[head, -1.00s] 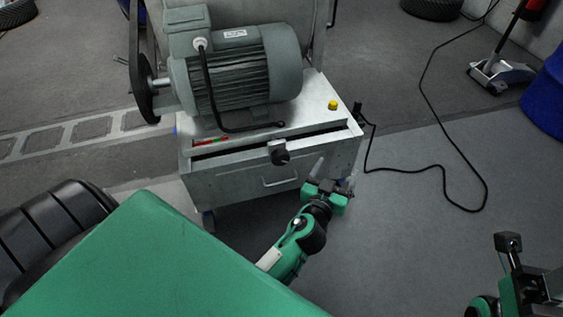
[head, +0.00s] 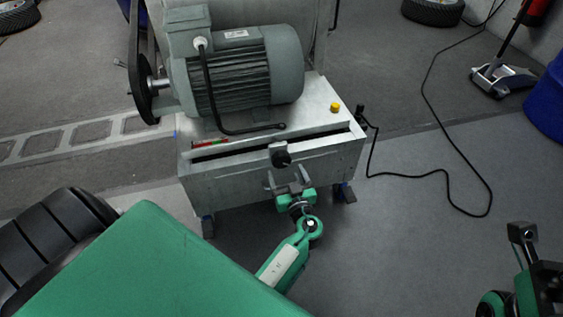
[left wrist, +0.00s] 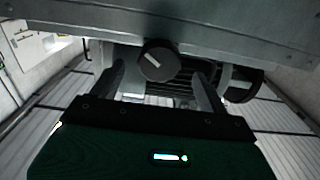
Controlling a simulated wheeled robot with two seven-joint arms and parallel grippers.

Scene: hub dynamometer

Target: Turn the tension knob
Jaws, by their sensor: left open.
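The tension knob (head: 281,157) is a round black knob on a light block at the front of the grey metal cabinet. In the left wrist view the knob (left wrist: 158,64) faces me, with a white pointer line slanting across its face. My left gripper (head: 288,181) is open, just below and in front of the knob in the head view. In the left wrist view its two fingers (left wrist: 160,85) stand on either side of the knob, with gaps showing; I see no contact. Part of my right arm shows at the lower right; its jaws cannot be made out.
A grey motor (head: 245,75) with a black lever stands on the cabinet (head: 225,187). A yellow button (head: 334,107) sits on the top at right. A black cable (head: 440,175) lies on the floor, and a blue barrel (head: 545,100) stands at right.

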